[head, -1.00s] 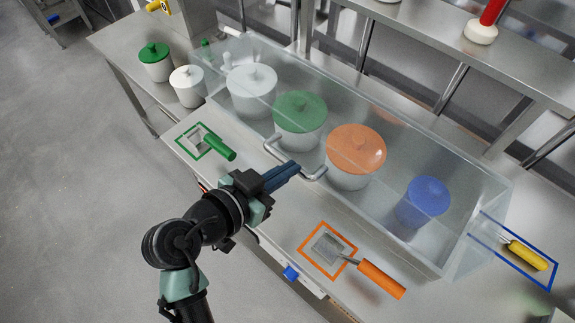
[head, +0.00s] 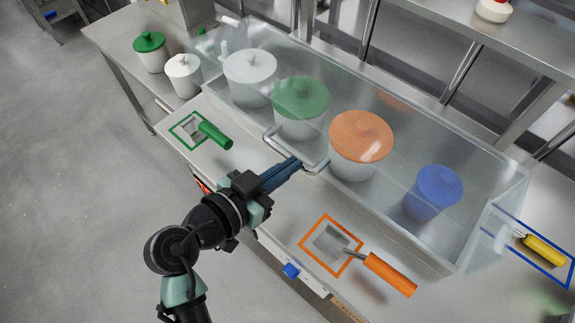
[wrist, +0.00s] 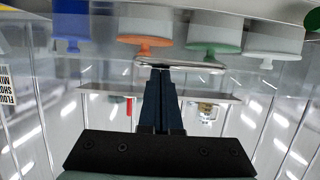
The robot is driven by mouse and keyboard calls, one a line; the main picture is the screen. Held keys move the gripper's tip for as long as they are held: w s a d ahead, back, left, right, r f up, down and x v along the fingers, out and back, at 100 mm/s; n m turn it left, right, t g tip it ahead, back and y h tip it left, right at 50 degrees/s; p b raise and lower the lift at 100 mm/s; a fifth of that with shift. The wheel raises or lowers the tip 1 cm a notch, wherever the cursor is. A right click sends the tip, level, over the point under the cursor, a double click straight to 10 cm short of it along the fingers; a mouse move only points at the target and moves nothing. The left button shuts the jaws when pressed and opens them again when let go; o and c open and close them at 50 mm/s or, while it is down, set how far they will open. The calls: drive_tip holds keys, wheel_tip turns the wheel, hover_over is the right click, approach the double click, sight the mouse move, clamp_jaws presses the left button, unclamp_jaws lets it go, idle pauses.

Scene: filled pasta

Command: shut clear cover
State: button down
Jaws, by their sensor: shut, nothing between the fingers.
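The clear cover (head: 455,150) is a long see-through box shape standing over a row of lidded pots on the steel counter. Its metal bar handle (head: 277,143) sticks out from the front side, and the cover looks down or nearly down; I cannot tell if its lower edge touches the counter. The wrist view, which is upside down, shows the handle (wrist: 200,66) just at the fingertips (wrist: 160,72); contact is not certain.
Under the cover are white (head: 250,80), green (head: 300,105), orange (head: 360,145) and blue (head: 433,193) pots. In front lie a green-handled tool (head: 214,134) and an orange-handled tool (head: 388,274). A yellow-handled tool (head: 543,249) lies right. A steel shelf (head: 430,40) stands behind.

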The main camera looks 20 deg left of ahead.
drive_tip(key=shift+f+b, duration=2.05)
drive_tip(key=shift+f, duration=0.15)
drive_tip(key=shift+w+r, duration=0.1)
